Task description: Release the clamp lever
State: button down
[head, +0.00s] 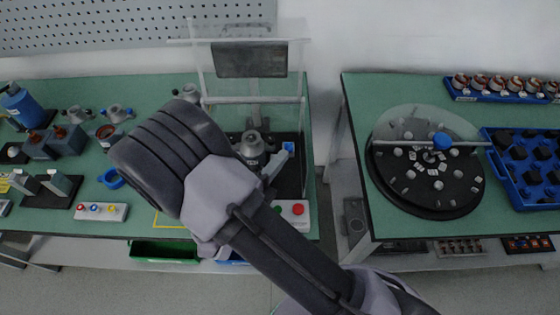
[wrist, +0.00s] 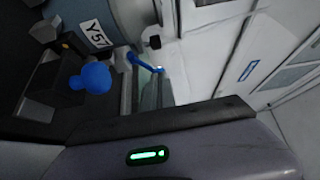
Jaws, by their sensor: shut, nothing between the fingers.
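The test fixture (head: 252,100) stands at the right end of the left bench, with a clear guard frame. A grey stator-like part (head: 252,146) sits in it. A blue-ended lever (head: 288,147), apparently the clamp lever, shows just right of that part. In the wrist view a blue rounded knob (wrist: 92,78) is near the left, below a grey cylinder labelled Y57 (wrist: 112,22). I cannot tell whether the knob belongs to the lever. My gripper (wrist: 160,128) shows as a dark edge and housing with a green light. It is shut and empty; its fingertips are not clear.
A control box with a red button (head: 297,209) is at the bench's front edge. Several grey parts and a blue bottle (head: 22,106) stand at left. A gap separates the right bench, which bears a round turntable (head: 428,205) and a blue tray (head: 500,173).

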jog(key=shift+w+r, duration=0.1)
dwell(0.3)
jog(key=shift+w+r+p, duration=0.1)
jog(key=shift+r+p, duration=0.25)
jog(key=shift+p, duration=0.6)
jog(key=w+r+n+g+y+p, duration=0.2)
jog(key=w+p, duration=0.4)
jog(key=p, duration=0.9)
jog(key=shift+d+r+n+g, duration=0.15)
jog(key=shift+r+n+g, duration=0.25)
jog(key=shift+r+g, duration=0.75)
jog(key=shift+w+f+g, duration=0.15)
jog(key=shift+f+g, duration=0.1)
